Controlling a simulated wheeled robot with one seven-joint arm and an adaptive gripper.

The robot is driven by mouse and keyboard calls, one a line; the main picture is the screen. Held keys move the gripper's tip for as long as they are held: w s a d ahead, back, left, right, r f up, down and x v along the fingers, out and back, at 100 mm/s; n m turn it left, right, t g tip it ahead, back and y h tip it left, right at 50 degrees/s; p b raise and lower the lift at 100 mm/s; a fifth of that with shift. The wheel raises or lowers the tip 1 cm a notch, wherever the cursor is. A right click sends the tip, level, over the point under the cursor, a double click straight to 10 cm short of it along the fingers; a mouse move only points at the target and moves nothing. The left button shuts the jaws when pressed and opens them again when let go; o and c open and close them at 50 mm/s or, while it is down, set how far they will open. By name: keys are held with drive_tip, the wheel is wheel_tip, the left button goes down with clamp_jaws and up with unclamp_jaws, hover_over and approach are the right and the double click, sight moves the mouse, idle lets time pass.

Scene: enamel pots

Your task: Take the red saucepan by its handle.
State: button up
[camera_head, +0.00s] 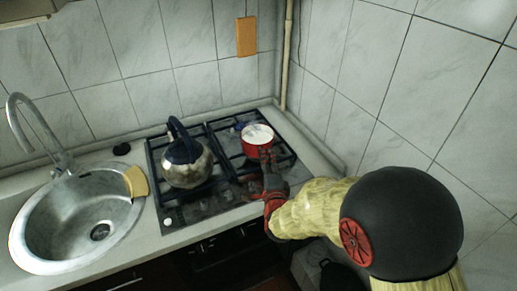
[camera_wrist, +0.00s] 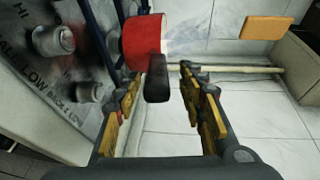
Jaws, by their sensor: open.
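The red saucepan (camera_head: 256,142) with a white inside sits on the right back part of the gas hob. In the wrist view its red side (camera_wrist: 140,44) is at the top, and its short dark handle (camera_wrist: 157,80) points toward me. My gripper (camera_head: 267,160) is at the handle side of the pan in the head view and hides the handle there. In the wrist view my gripper (camera_wrist: 163,77) is open, with the handle showing between the fingertips, nearer the left finger. I cannot tell whether a finger touches it.
A metal kettle (camera_head: 187,163) with a dark handle stands left of the pan on the hob (camera_head: 205,203). A sink (camera_head: 80,222) with a tap and a yellow sponge (camera_head: 136,181) is further left. Tiled walls and a pipe (camera_head: 287,60) close off the back and right.

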drive_tip(key=w, duration=0.2)
drive_tip(key=w+f+b, duration=0.1)
drive_tip(key=shift+w+a, duration=0.3)
drive_tip(key=shift+a, duration=0.1)
drive_tip(key=shift+w, duration=0.55)
drive_tip(key=shift+c, duration=0.3)
clamp_jaws()
drive_tip(key=shift+r, duration=0.2)
